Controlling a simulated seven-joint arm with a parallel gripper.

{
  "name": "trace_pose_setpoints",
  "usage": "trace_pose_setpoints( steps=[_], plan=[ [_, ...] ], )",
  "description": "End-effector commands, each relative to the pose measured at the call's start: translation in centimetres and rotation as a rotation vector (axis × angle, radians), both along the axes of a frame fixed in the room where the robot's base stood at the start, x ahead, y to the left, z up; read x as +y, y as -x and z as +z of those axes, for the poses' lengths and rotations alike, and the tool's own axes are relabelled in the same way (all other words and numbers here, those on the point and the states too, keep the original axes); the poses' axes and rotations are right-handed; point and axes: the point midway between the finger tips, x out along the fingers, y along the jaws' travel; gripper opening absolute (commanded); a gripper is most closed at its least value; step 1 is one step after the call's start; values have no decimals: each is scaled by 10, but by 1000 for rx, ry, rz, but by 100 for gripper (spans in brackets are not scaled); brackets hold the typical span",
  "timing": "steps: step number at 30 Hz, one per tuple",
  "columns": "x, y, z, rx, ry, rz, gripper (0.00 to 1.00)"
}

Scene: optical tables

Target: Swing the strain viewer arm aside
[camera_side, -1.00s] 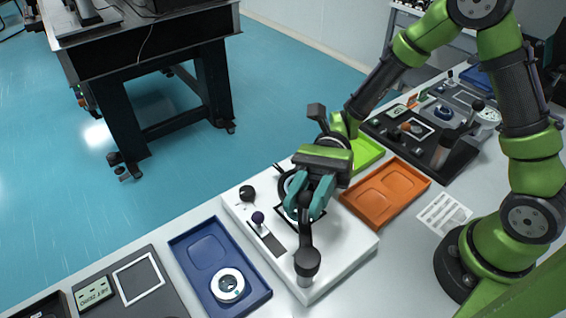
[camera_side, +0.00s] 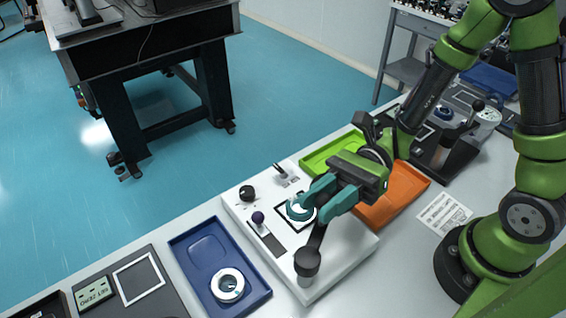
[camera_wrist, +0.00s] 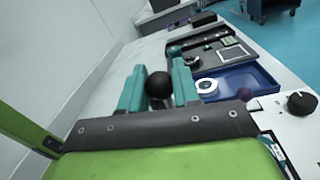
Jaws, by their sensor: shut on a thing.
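The strain viewer arm (camera_side: 316,239) is a dark bar on a pivot post with a black cap (camera_side: 306,261) at the near corner of the white instrument box (camera_side: 345,251). It points up and right from the post to my gripper (camera_side: 317,207). My gripper's teal fingers are shut on the viewer arm; its far end is largely hidden by them. In the wrist view a round black knob (camera_wrist: 158,85) shows between the fingers of my gripper (camera_wrist: 158,82). A teal ring (camera_side: 300,209) lies in the black-framed window of the box, left of the fingers.
On the box are a black dial (camera_side: 247,193), a purple-knobbed lever (camera_side: 258,218) and a small switch (camera_side: 281,171). A blue tray (camera_side: 187,253) holding a white ring stands left. Green (camera_side: 318,160) and orange (camera_side: 412,188) trays stand behind and right.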

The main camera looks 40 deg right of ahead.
Motion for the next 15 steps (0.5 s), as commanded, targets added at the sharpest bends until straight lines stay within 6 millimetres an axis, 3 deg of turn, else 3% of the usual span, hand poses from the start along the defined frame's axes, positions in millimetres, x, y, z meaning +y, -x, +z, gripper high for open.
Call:
trace_pose_setpoints(
  steps=[2, 3, 7, 15],
  plan=[
    [0, -1, 1, -1, -2, 0, 0],
    [0, -1, 1, -1, -2, 0, 34],
    [0, -1, 1, -1, -1, 1, 54],
    [0, 0, 0, 0, 0, 1, 55]
  ],
)
